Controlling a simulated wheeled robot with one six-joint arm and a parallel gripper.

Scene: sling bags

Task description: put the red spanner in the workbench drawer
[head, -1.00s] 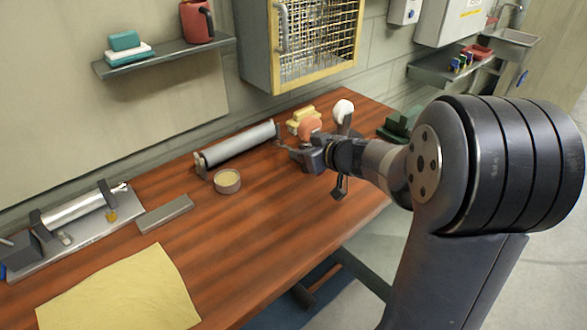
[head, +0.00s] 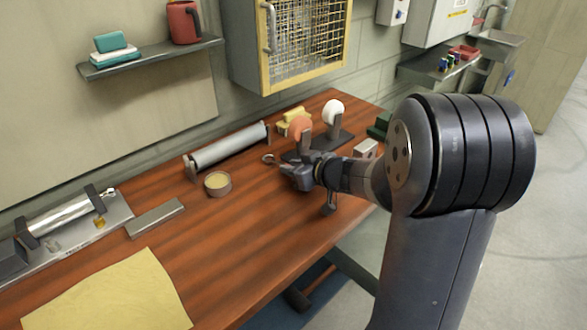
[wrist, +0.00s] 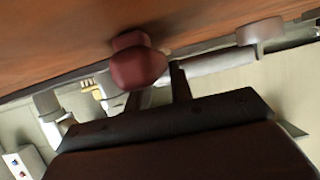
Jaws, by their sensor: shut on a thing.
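My gripper (head: 284,168) is over the wooden workbench (head: 232,245), pointing left toward the roller. It is shut on a dark red piece, seemingly the red spanner (wrist: 138,68), which sticks out between the fingers (wrist: 155,88) in the wrist view. In the head view a small ring-shaped end (head: 268,158) shows just beyond the fingertips. The rest of the spanner is hidden by the gripper. I cannot make out the drawer in either view.
Left of the gripper are a round tin (head: 217,184) and a roller (head: 230,146). Behind it stands a dark stand with orange and white round pads (head: 333,112). A yellow cloth (head: 105,300) lies front left. The bench's front middle is clear.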

